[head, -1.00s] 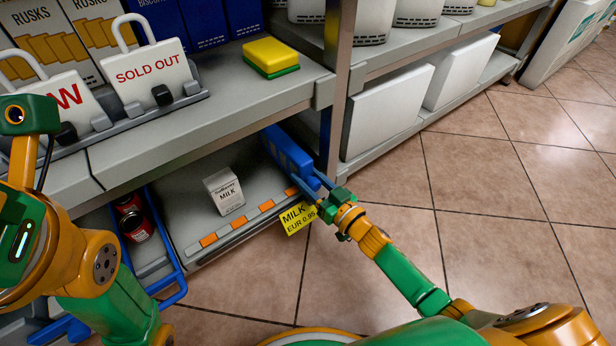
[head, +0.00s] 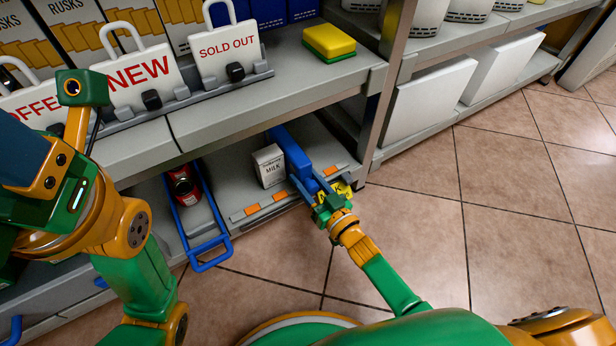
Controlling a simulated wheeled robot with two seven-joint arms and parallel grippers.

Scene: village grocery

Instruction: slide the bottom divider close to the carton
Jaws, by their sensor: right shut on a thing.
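A small white milk carton (head: 269,166) stands upright on the bottom shelf (head: 236,187). The blue bottom divider (head: 288,152) stands just right of the carton, with little or no gap; I cannot tell if they touch. My right gripper (head: 326,199) is shut on the front end of the divider at the shelf's front edge. A yellow milk price tag (head: 343,190) is partly hidden behind the gripper. My left arm is at the left of the view, but its gripper's fingers do not show.
The shelf above holds sign holders and a yellow-green sponge (head: 330,42). A shelf post (head: 388,80) rises at the right. Shelf right of the divider is bare.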

